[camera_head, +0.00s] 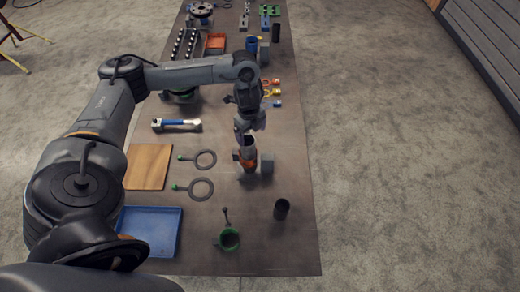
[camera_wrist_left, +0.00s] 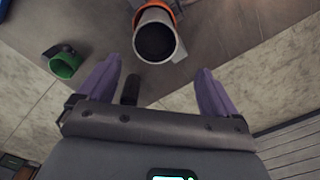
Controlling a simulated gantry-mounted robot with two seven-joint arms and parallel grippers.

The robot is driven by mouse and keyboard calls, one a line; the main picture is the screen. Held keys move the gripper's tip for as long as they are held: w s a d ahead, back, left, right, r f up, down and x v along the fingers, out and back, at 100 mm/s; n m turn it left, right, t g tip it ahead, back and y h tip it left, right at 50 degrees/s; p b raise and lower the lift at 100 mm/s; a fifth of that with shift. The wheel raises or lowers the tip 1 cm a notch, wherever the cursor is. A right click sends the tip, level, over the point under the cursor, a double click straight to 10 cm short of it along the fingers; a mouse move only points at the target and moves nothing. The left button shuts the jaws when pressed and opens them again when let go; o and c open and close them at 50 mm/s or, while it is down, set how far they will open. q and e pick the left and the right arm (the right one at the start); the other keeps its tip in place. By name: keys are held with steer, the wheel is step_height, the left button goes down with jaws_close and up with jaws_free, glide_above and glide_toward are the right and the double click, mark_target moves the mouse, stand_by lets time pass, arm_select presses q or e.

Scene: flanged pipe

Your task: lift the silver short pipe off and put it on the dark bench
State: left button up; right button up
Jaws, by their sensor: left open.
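The silver short pipe (camera_wrist_left: 155,38) shows in the left wrist view as a round light rim around a dark opening. An orange ring (camera_wrist_left: 166,8) is around it behind the rim. In the head view the orange ring (camera_head: 248,155) and pipe stand upright beside a grey block on the dark bench (camera_head: 290,155). My left gripper (camera_head: 249,126) is above the pipe, pointing down. In the left wrist view its purple fingers (camera_wrist_left: 158,68) are spread apart and empty, with the pipe's mouth beyond their tips. My right gripper is not in view.
A dark cylinder (camera_head: 281,209) and a green ring fitting (camera_head: 229,239) stand toward the near end. A blue tray (camera_head: 150,228), wooden board (camera_head: 148,166) and two ring-shaped tools lie left. Bare bench shows right of the pipe and around the cylinder.

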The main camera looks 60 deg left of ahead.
mark_target(249, 141)
arm_select(q)
steer(key=shift+s+a+f, duration=0.15)
steer(key=shift+a+f, duration=0.05)
steer(key=shift+a, duration=0.25)
step_height(249, 141, down, 2)
steer(key=shift+s+f+b, duration=0.1)
steer(key=shift+f+b, duration=0.05)
steer(key=shift+b, duration=0.2)
steer(key=shift+f, duration=0.8)
steer(key=shift+s+a+f+p, duration=0.15)
steer(key=shift+f+p, duration=0.3)
steer(key=shift+f, duration=1.05)
steer(key=shift+s+a+f+p, duration=0.1)
steer(key=shift+f+p, duration=0.35)
steer(key=shift+f, duration=1.05)
steer(key=shift+d, duration=0.1)
steer(key=c, duration=1.4)
